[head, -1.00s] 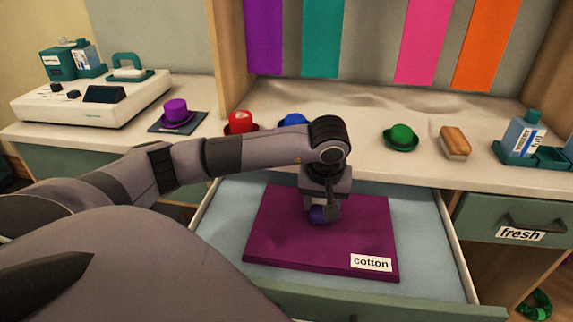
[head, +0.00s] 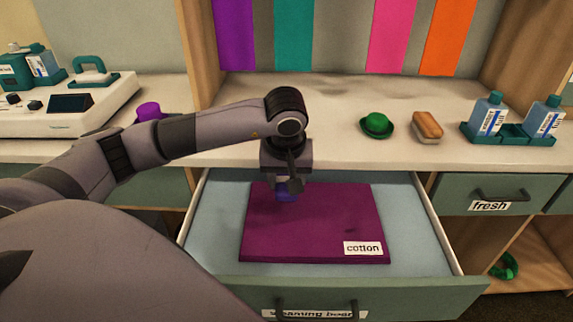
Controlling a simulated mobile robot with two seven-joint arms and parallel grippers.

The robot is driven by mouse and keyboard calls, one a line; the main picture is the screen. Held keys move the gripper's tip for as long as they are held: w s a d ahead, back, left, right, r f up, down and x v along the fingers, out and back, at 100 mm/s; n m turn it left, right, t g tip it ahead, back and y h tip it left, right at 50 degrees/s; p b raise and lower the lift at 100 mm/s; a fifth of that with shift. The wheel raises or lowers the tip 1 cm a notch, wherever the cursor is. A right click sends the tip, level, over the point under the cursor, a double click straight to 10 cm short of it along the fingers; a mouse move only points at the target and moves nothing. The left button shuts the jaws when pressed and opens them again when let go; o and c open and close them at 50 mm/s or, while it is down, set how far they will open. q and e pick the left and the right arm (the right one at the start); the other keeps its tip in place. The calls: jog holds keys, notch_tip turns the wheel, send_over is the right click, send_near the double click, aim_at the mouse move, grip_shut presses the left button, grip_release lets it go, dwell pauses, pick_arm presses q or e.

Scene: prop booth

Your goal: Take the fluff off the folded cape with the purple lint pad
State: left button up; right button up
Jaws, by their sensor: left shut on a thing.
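The folded cape (head: 315,225) is a flat purple-magenta square with a white "cotton" label at its front right corner. It lies in the open drawer (head: 420,255), on a pale blue lining. My left gripper (head: 287,180) points down over the back edge of the cape, left of its middle. It is shut on the purple lint pad (head: 288,193), which shows as a small blue-purple block beneath the fingers. I cannot tell whether the pad touches the cloth. I see no fluff on the visible cape. My right gripper is not in view.
The counter behind holds a green hat (head: 377,125), a wooden brush (head: 427,127) and a teal tray (head: 513,139) with bottles. A purple hat (head: 149,111) and a white machine (head: 70,110) are at left. A closed drawer labelled "fresh" (head: 500,194) is at right.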

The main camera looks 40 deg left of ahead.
pick_arm(q)
notch_tip(320, 180, up, 3)
jog(key=shift+r+p, duration=0.2)
jog(key=shift+p, duration=0.75)
jog(key=shift+r, duration=0.1)
jog(key=shift+d, duration=0.1)
